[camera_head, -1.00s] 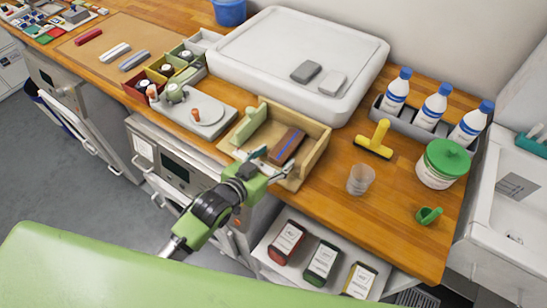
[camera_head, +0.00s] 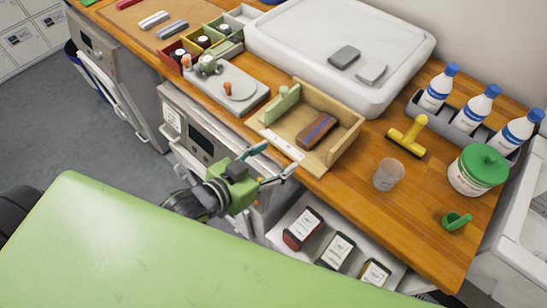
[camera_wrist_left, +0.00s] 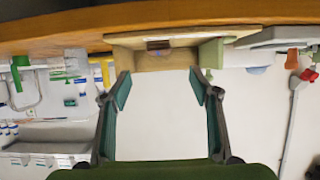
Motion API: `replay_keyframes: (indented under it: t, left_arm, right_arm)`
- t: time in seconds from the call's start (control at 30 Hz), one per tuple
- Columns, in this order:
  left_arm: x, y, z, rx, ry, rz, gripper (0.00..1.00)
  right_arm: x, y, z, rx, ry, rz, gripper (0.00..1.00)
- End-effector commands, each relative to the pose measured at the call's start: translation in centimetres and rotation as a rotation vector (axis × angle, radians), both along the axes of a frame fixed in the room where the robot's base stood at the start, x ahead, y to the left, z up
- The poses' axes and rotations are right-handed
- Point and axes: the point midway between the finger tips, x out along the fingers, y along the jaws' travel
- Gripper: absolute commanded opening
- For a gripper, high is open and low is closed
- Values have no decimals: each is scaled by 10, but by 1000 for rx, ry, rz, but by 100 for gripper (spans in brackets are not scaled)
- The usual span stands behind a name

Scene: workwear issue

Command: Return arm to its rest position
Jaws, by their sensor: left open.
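My left gripper (camera_head: 267,168) is open and empty in the head view. It is in front of the counter's front edge, near the light wooden box. In the left wrist view its two fingers (camera_wrist_left: 158,90) stand wide apart with nothing between them. The wooden box (camera_head: 346,147) sits on the counter with a brown brush-like block with a blue stripe (camera_head: 317,131) inside it. The box also shows in the left wrist view (camera_wrist_left: 120,41), beyond the fingertips. My right gripper is not in these views.
The wooden counter (camera_head: 410,215) carries a large white tray (camera_head: 300,40), a yellow tool (camera_head: 408,136), a clear cup (camera_head: 388,174), a green-lidded tub (camera_head: 474,172), a green scoop (camera_head: 456,221) and blue-capped bottles (camera_head: 478,103). Below, an open drawer (camera_head: 282,232) holds several labelled bottles.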

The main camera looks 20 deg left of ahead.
Motion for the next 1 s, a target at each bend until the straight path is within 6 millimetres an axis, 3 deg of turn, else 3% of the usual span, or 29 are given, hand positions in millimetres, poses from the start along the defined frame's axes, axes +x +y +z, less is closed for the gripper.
replay_keyframes:
  t: [0.63, 0.77, 1.0]
  left_arm:
    - [-2, 3, -4, 11, 25, 14, 56]
    - [-11, 14, -22, 58, 120, 57, 56]
    - [-59, 44, -68, 174, 428, 157, 56]
  right_arm:
    - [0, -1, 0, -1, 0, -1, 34]
    - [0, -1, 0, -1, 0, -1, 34]
    - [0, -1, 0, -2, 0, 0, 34]
